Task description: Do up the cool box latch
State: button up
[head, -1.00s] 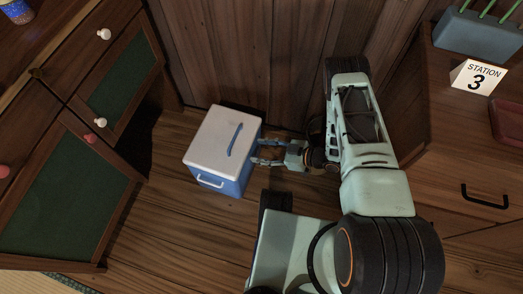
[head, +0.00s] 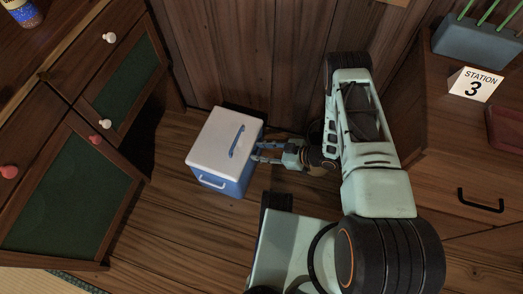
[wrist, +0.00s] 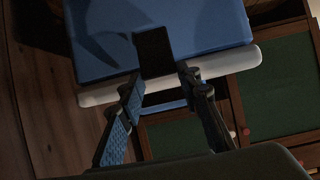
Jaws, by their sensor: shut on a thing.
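The cool box (head: 221,178) stands on the floor, with a blue body, a white lid (head: 217,137) and a blue handle on top. The lid lies on the body. My gripper (head: 259,151) is at the box's right side, level with the lid edge. In the wrist view the blue body (wrist: 205,30) and white lid rim (wrist: 228,61) show, with the dark latch (wrist: 153,48) crossing from body to rim. My gripper (wrist: 160,80) has a finger on each side of the latch and is shut on it. Whether the latch is fastened I cannot tell.
Wooden cabinets with green panels (head: 65,205) stand at the left. A wooden wall is close behind the box.

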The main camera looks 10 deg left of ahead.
jog(key=o, duration=1.2)
jog(key=shift+c, duration=0.2)
jog(key=w+v, duration=0.1)
jog(key=v, duration=0.6)
jog(key=shift+s+d, duration=0.25)
jog(key=shift+s, duration=0.25)
jog(key=shift+r, duration=0.1)
jog(key=shift+c, duration=0.6)
